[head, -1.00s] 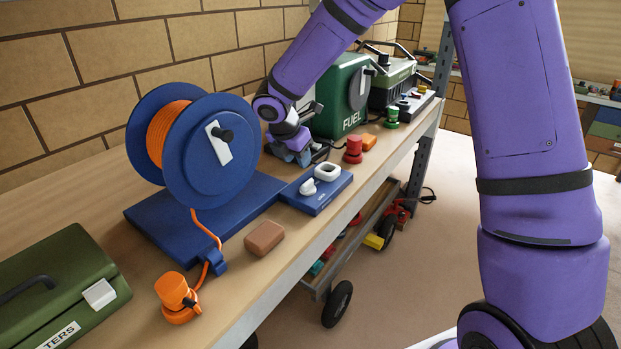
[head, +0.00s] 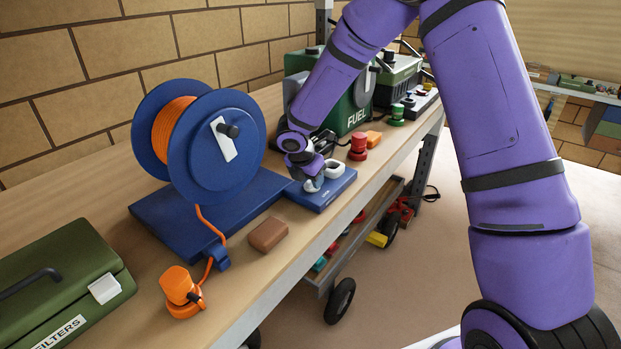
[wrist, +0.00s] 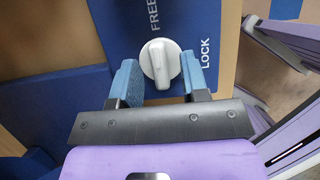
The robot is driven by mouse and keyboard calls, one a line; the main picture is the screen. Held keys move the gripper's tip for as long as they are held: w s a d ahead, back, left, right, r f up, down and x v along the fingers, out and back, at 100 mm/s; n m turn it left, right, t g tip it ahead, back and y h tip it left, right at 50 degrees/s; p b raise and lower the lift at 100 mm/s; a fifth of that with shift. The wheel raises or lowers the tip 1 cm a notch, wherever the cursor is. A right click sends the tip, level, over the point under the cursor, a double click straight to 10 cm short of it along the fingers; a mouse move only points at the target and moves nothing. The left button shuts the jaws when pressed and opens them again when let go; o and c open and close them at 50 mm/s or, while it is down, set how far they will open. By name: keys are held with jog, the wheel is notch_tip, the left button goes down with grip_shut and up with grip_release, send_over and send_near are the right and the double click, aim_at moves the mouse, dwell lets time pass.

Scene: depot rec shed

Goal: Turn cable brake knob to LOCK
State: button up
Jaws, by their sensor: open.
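The cable brake knob (wrist: 160,62) is a white round knob with a raised grip bar, on a blue plate (wrist: 208,20) marked FREE and LOCK. My gripper (wrist: 158,80) is open, with one blue finger on each side of the knob and narrow gaps showing. In the head view my gripper (head: 306,176) is over the near left part of the blue plate (head: 326,192) and covers much of the knob.
The blue cable reel (head: 212,148) with orange cable stands left of the plate. A brown block (head: 268,234), an orange connector (head: 180,290) and a green filters case (head: 60,285) lie nearer.

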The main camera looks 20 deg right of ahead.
grip_shut()
jog(key=m, duration=0.2)
jog(key=m+g, duration=0.1)
jog(key=shift+w+a+m+h, duration=0.1)
jog(key=shift+w+m+h, duration=0.05)
jog(key=shift+m+h, duration=0.2)
jog(key=m+g, duration=0.1)
jog(key=m, duration=0.1)
jog(key=m+g, duration=0.1)
jog(key=m, duration=0.2)
jog(key=shift+w+m+g, duration=0.15)
jog(key=shift+m+g, duration=0.1)
jog(key=shift+g, duration=0.05)
jog(key=m, duration=0.2)
jog(key=m+g+y, duration=0.1)
jog(key=m, duration=0.1)
jog(key=shift+w+m+g, duration=0.15)
jog(key=shift+m+g, duration=0.15)
jog(key=shift+d+m+g+y, duration=0.1)
jog(key=shift+m+g+y, duration=0.2)
jog(key=shift+m, duration=0.75)
jog(key=shift+d+m+g+y, duration=0.15)
jog(key=shift+m+g, duration=0.15)
jog(key=shift+m, duration=0.75)
